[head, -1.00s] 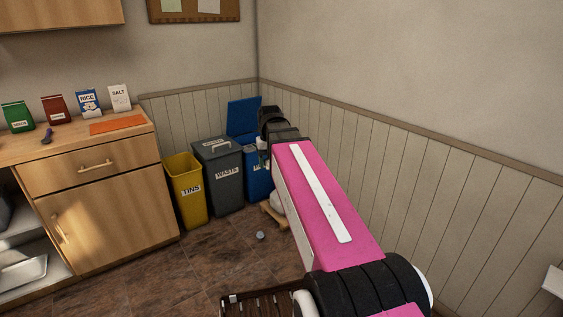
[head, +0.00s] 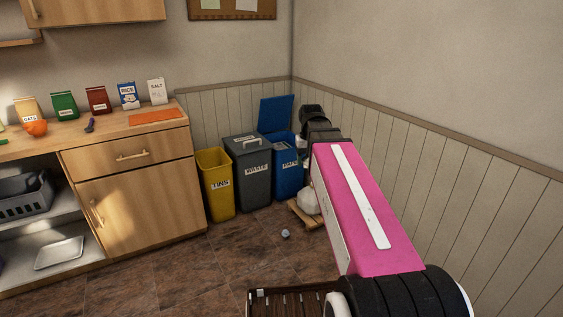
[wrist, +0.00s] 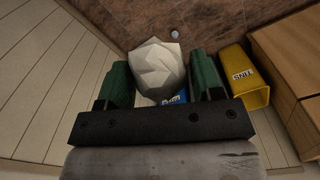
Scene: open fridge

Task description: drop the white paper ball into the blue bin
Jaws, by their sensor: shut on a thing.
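In the wrist view, my gripper (wrist: 160,74) has its two green fingers either side of the white paper ball (wrist: 158,68) and is shut on it. The ball is pale and faceted. A piece of the blue bin (wrist: 182,97) with its label shows just beneath the ball; the rest is hidden by ball and gripper. In the head view, the blue bin (head: 286,180) stands against the wall, its lid (head: 276,113) raised. My pink arm reaches toward it and hides the fingers, so the ball's height over the opening cannot be told.
A grey waste bin (head: 247,177) and a yellow tins bin (head: 217,190) stand left of the blue one. A white lumpy bag (head: 307,200) sits on a low wooden stand at right. A small grey ball (head: 285,233) lies on the floor. A wooden counter (head: 140,205) is at left.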

